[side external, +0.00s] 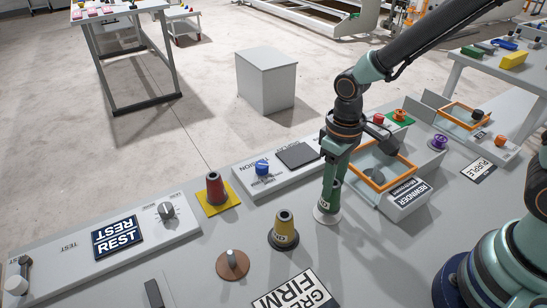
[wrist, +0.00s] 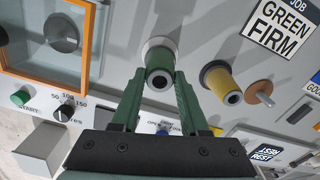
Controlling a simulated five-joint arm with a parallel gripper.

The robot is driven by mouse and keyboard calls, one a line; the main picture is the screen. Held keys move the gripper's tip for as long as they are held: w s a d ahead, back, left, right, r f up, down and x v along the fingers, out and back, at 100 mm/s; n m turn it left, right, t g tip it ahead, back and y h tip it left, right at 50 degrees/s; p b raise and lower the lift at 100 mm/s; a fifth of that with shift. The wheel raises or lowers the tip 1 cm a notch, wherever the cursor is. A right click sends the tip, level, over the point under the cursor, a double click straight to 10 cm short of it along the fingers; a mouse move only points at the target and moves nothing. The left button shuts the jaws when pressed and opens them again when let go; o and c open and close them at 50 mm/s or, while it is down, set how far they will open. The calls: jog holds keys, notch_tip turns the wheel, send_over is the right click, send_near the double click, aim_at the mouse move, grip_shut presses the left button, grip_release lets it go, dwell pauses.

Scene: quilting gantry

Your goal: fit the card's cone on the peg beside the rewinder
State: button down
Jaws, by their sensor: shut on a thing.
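The job card (side external: 290,290) lies at the front edge, and in the wrist view it reads GREEN FIRM (wrist: 283,25). My gripper (side external: 330,190) points straight down, shut on the green cone (wrist: 160,62), which is mostly hidden by the jaws in the side view. The cone is upright over a white disc (side external: 325,217); I cannot tell whether it touches it. The rewinder (side external: 405,193), with an orange-framed clear cover (side external: 368,182), is just right of my gripper. A bare peg (side external: 231,256) stands on a brown disc to the left.
A yellow cone (side external: 285,234) stands close left of my gripper, with a red cone (side external: 215,190) on a yellow square behind it. A purple cone (side external: 439,142) is at the right. The tension panel (side external: 282,172) with a blue knob (side external: 262,167) lies behind.

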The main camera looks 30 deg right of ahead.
jog(key=shift+f, duration=1.05)
jog(key=shift+c, duration=1.7)
grip_release()
notch_tip(320, 180, up, 12)
jog(key=s+d+r+m+t, duration=0.3)
jog(key=d+r, duration=0.4)
jog(key=d, duration=0.3)
jog(key=shift+s+r+t, duration=0.15)
jog(key=shift+s+t, duration=0.35)
jog(key=shift+t, duration=0.8)
